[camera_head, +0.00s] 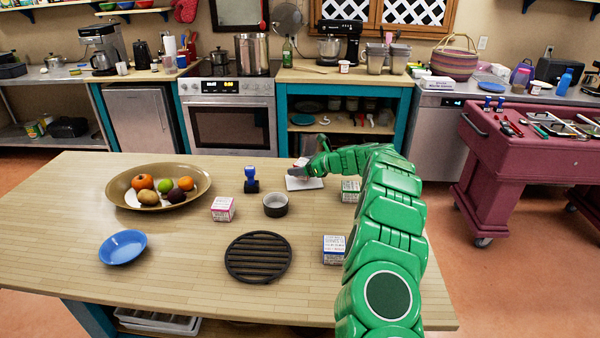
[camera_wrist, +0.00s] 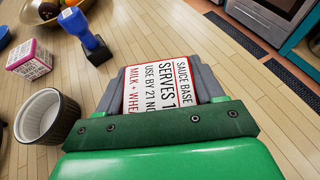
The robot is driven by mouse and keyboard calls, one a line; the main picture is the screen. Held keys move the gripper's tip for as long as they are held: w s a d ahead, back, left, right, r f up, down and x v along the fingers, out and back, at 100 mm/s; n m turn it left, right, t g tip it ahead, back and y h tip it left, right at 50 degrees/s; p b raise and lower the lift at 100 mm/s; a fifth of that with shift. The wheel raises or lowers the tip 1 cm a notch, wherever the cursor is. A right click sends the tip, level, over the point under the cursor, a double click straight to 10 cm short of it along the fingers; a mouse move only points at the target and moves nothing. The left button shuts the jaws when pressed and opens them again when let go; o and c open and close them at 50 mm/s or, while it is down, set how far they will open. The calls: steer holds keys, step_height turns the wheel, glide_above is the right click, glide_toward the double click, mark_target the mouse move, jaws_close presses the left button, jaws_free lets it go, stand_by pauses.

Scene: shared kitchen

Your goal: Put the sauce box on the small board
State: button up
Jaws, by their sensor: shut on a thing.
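The sauce box (camera_wrist: 160,87) is white with a red edge and printed text reading "SAUCE BASE". My gripper (camera_wrist: 158,92) is shut on it, with a grey finger on each side. In the head view my gripper (camera_head: 302,172) is at the far side of the wooden island, over a small white board (camera_head: 298,185). The arm and gripper partly cover the board and nearly all of the box. I cannot tell whether the box touches the board. The board cannot be made out in the wrist view.
A blue-handled stamp (camera_head: 251,180), dark round bowl (camera_head: 275,206) and pink box (camera_head: 222,209) stand left of the gripper. A green-marked box (camera_head: 350,190) and blue-marked box (camera_head: 333,250) are beside my arm. A black trivet (camera_head: 258,258), blue bowl (camera_head: 122,248) and fruit bowl (camera_head: 120,190) lie nearer or left.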

steer(key=shift+f, duration=1.05)
steer(key=o, duration=1.2)
steer(key=shift+f, duration=0.1)
steer(key=shift+c, duration=0.2)
steer(key=v, duration=1.2)
steer(key=shift+d, duration=0.1)
